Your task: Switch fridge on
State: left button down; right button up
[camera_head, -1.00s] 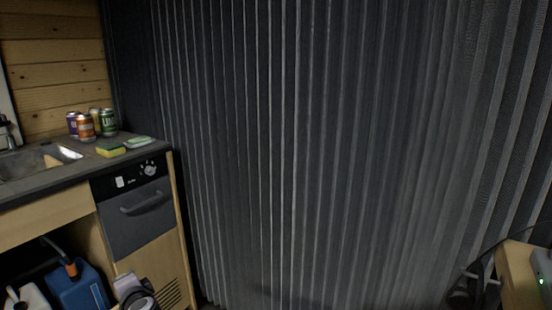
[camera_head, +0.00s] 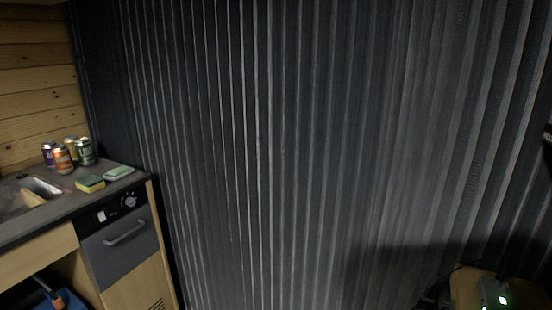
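The fridge (camera_head: 122,247) is a dark grey front with a bar handle (camera_head: 124,233), set in the wooden counter at the left of the head view. Above its door runs a black control panel (camera_head: 113,211) with a round knob (camera_head: 130,202) and a small white mark or switch (camera_head: 101,216). The fridge door is shut. I cannot tell the knob's setting. Neither gripper shows in the head view now.
Several cans (camera_head: 62,160), a sponge (camera_head: 90,184) and a green-lidded dish (camera_head: 118,173) stand on the counter beside the sink (camera_head: 38,190). A dark pleated curtain (camera_head: 270,150) fills the middle. A device with a green light (camera_head: 494,294) sits on wood at lower right.

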aim_at(101, 216)
jog(key=u, duration=1.3)
jog(key=i, duration=0.05)
